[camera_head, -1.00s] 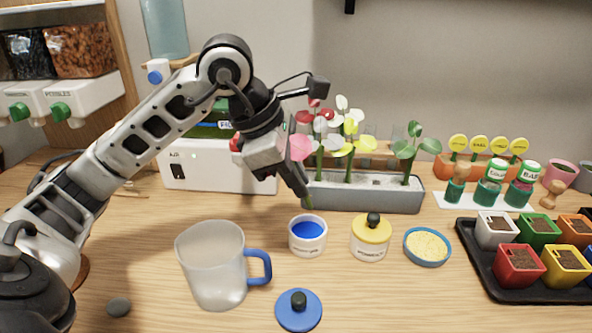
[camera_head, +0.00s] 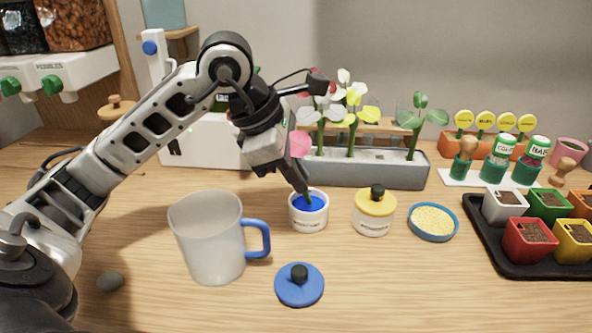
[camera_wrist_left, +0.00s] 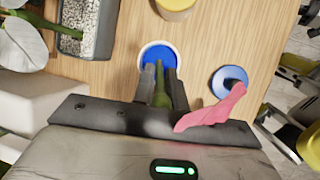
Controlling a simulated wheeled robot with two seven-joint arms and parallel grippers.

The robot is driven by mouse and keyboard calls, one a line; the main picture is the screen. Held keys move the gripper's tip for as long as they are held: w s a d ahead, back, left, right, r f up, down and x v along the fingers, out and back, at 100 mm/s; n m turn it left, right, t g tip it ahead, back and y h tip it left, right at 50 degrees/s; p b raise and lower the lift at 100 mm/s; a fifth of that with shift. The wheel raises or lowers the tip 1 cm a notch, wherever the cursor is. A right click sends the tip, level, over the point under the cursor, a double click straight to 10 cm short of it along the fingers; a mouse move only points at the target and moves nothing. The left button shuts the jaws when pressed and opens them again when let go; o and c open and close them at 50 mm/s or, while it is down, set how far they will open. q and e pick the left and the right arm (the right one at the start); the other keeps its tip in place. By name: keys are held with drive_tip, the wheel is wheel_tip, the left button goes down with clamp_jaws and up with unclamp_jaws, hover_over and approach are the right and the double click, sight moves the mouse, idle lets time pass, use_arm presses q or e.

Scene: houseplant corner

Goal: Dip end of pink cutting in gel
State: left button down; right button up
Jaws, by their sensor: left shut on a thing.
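My left gripper (camera_head: 306,196) points down over the open white jar (camera_head: 309,224) of blue gel (camera_head: 316,203). It is shut on the pink cutting's green stem (camera_wrist_left: 161,92), which shows between the fingers in the wrist view. The pink leaf (camera_head: 300,144) sticks out beside the gripper, and it also shows in the wrist view (camera_wrist_left: 214,108). The fingertips overlap the gel inside the jar's rim. The fingers hide the stem's end, so I cannot tell how deep it sits. My right gripper is not in view.
A frosted mug (camera_head: 207,240) with a blue handle stands left of the jar. A blue lid (camera_head: 299,285) lies in front. A yellow-lidded jar (camera_head: 374,215) and a dish of yellow granules (camera_head: 432,222) are on the right. A grey planter (camera_head: 385,174) stands behind.

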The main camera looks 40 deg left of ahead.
use_arm(q)
drive_tip(key=shift+f+b, duration=0.75)
idle(1.8)
drive_tip(key=shift+r, duration=0.1)
wheel_tip(320, 180, up, 7)
drive_tip(key=p, duration=0.6)
idle(0.8)
